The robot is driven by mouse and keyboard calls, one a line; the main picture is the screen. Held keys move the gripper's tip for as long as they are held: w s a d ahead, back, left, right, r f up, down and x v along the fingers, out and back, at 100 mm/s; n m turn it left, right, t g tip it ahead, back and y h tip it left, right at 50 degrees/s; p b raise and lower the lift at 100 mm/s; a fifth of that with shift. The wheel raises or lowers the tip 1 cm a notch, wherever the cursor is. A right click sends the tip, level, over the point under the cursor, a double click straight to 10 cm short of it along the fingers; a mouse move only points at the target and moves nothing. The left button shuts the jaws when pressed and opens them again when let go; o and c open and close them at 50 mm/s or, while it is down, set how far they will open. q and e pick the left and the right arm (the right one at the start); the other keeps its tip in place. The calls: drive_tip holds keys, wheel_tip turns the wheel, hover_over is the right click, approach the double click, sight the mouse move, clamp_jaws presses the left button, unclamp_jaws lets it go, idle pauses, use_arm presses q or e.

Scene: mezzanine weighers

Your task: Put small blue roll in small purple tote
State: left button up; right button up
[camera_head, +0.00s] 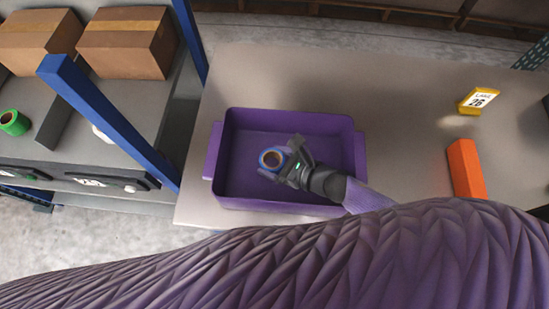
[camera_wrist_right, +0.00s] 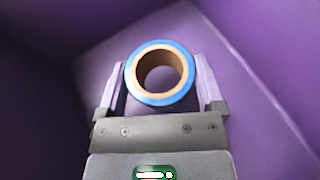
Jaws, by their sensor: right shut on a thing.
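The small blue roll (camera_head: 271,159) has a blue outer layer and a brown hollow core. My right gripper (camera_head: 283,162) is shut on it, and the roll is over the inside of the small purple tote (camera_head: 240,203). In the right wrist view the roll (camera_wrist_right: 160,97) sits between the two fingers of the right gripper (camera_wrist_right: 160,90), with purple tote surfaces (camera_wrist_right: 260,60) around and behind it. I cannot tell how far the roll is above the tote floor. My left gripper is not in view.
At left, a shelf with a blue post (camera_head: 105,120) holds cardboard boxes (camera_head: 127,42) and a green roll (camera_head: 14,122).

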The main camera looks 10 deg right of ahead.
drive_tip(key=shift+f, duration=0.2)
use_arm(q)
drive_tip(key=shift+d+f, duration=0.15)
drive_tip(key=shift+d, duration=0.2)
use_arm(e)
drive_tip(key=o, duration=1)
drive_tip(key=shift+r, duration=0.25)
drive_tip(key=shift+r+p, duration=0.75)
drive_tip(key=shift+p, duration=0.2)
drive_tip(key=p+v, duration=0.1)
drive_tip(key=v, duration=0.2)
drive_tip(key=p+v, duration=0.1)
drive_tip(key=v, duration=0.3)
drive_tip(key=shift+f, duration=0.25)
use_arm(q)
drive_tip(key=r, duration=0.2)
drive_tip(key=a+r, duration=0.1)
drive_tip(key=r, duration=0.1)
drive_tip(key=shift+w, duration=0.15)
use_arm(e)
drive_tip(key=shift+s+d, duration=0.2)
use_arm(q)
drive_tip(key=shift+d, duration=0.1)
